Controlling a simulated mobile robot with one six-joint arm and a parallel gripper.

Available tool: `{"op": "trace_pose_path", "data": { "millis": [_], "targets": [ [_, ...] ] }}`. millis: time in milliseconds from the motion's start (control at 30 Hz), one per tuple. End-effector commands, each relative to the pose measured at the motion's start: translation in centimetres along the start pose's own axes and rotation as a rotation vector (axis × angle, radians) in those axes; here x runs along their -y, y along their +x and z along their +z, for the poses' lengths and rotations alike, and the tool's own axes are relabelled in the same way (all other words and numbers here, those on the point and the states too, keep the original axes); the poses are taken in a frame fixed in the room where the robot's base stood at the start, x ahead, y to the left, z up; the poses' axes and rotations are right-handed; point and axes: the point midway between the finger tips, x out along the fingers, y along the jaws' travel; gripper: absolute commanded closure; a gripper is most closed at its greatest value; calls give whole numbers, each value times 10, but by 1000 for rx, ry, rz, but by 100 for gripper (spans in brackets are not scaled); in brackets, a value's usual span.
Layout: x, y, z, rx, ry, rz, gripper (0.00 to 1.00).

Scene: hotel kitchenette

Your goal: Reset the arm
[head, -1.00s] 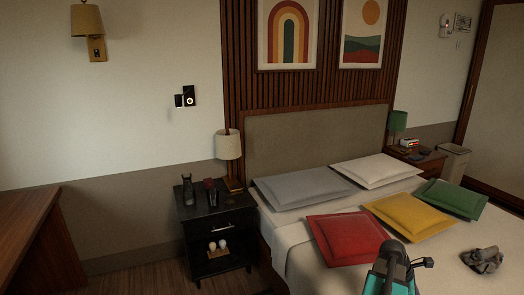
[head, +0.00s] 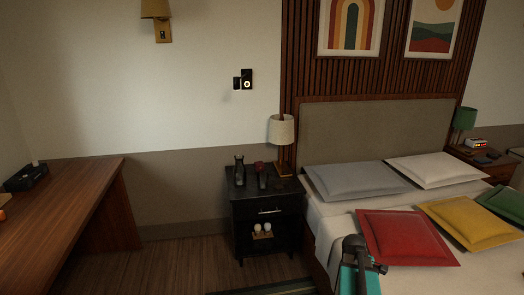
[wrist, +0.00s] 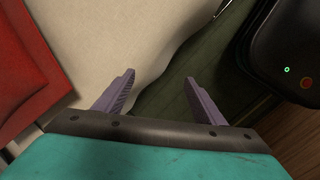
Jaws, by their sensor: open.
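My arm (head: 360,270) shows at the bottom of the head view, in front of the bed and the red pillow (head: 405,236). The fingers of my gripper (wrist: 160,85) show only in the wrist view. They are grey-purple, apart and empty. Behind them are the pale bed cover (wrist: 115,40) and a dark green surface (wrist: 185,75). The red pillow also shows in the wrist view (wrist: 25,70) at the left edge, apart from the fingers. A black rounded body with a green light is at the upper right of that view.
The bed (head: 330,225) lies at the right with grey (head: 358,180), white (head: 435,169) and yellow pillows (head: 470,222). A black nightstand (head: 280,207) with small items and a lamp (head: 281,130) stands left of it. A wooden desk (head: 60,205) is at the left. Floor between (head: 180,265) is clear.

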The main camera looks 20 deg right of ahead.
Motion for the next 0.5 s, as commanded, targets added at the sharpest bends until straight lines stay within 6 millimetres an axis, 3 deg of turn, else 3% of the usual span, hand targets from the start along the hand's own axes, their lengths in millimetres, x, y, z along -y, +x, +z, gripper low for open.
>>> {"op": "trace_pose_path", "data": {
  "millis": [200,500],
  "targets": [
    [46,-10,-65,-61,53,-18,36],
    [117,-23,-139,-128,135,-64,36]
  ]
}}
